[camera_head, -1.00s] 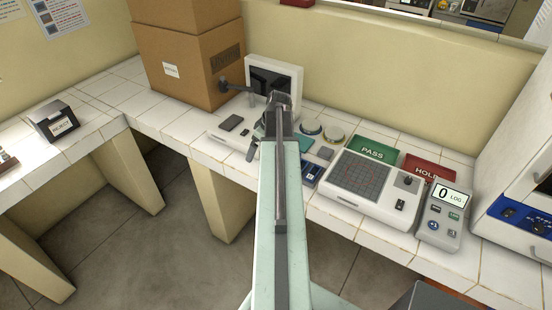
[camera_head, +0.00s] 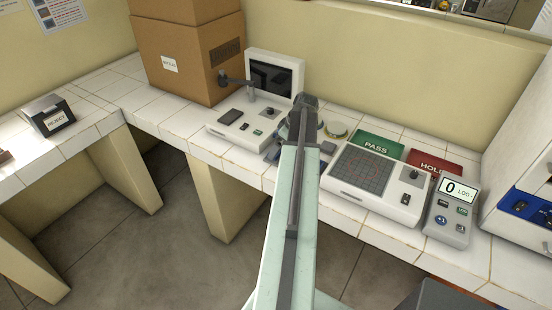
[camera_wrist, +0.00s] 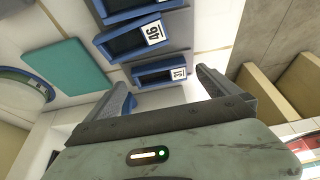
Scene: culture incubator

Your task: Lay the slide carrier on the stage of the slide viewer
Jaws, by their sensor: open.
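The slide viewer (camera_head: 240,130) stands on the bench left of my arm in the head view, with a screen (camera_head: 274,76) at its back and a dark flat plate (camera_head: 231,116), seemingly its stage, with nothing visible on it. In the head view my arm mostly hides the carriers.
A gridded white device (camera_head: 361,172) and a LOG counter (camera_head: 452,216) stand to the right, before the green PASS (camera_head: 377,143) and red HOLD (camera_head: 434,165) plates. A cardboard box (camera_head: 180,60) stands behind left. A teal square (camera_wrist: 68,66) lies near the carriers.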

